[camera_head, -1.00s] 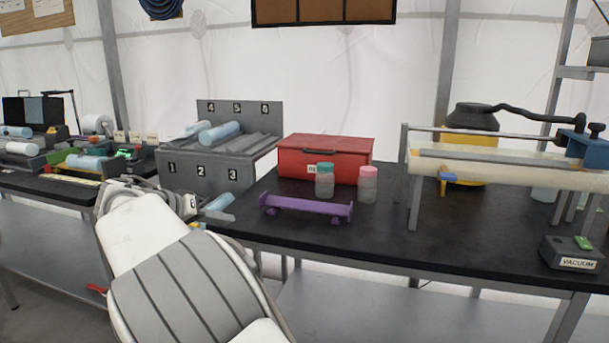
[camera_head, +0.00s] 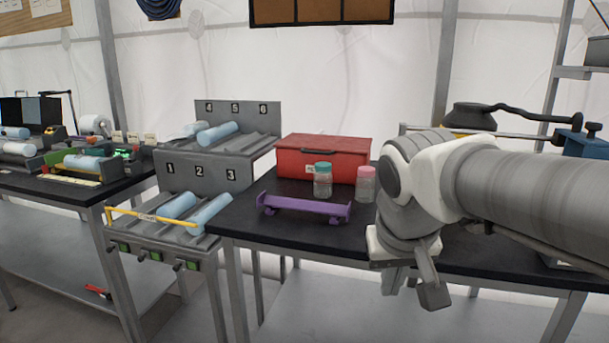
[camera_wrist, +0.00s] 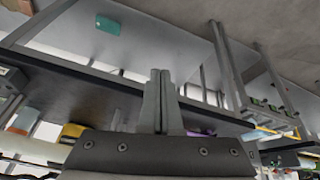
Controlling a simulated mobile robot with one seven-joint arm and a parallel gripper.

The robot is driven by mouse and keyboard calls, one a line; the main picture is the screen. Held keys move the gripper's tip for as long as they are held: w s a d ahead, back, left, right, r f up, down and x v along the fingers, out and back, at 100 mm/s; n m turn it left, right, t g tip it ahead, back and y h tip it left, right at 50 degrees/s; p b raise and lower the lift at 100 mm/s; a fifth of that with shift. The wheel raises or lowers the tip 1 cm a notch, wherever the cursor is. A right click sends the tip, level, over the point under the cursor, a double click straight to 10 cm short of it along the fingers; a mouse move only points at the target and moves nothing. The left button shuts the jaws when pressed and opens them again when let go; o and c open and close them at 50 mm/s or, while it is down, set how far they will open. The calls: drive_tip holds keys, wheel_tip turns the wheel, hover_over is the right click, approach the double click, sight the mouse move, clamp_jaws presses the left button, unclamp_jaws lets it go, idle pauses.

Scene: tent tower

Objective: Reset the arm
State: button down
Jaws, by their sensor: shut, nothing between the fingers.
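My gripper (camera_head: 396,282) hangs from my white and grey arm at the right of the head view, in front of the black table's front edge. In the wrist view its two fingers (camera_wrist: 158,80) lie together with nothing between them. My arm hides part of the bench equipment behind it. The gripper appears apart from the objects on the table.
The black table (camera_head: 290,240) bears a purple stand (camera_head: 305,207), a red box (camera_head: 325,158) and two jars, teal-lidded (camera_head: 323,182) and pink-lidded (camera_head: 366,186). A numbered grey rack (camera_head: 205,172) with light-blue cylinders stands left. A blue clamp (camera_head: 589,145) is at right.

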drive_tip(key=s+d+f+t+y, duration=0.15)
drive_tip(key=s+f, duration=0.35)
drive_tip(key=s, duration=0.6)
wheel_tip(320, 180, up, 24)
drive_tip(key=p, duration=2.3)
drive_tip(key=shift+p, duration=0.3)
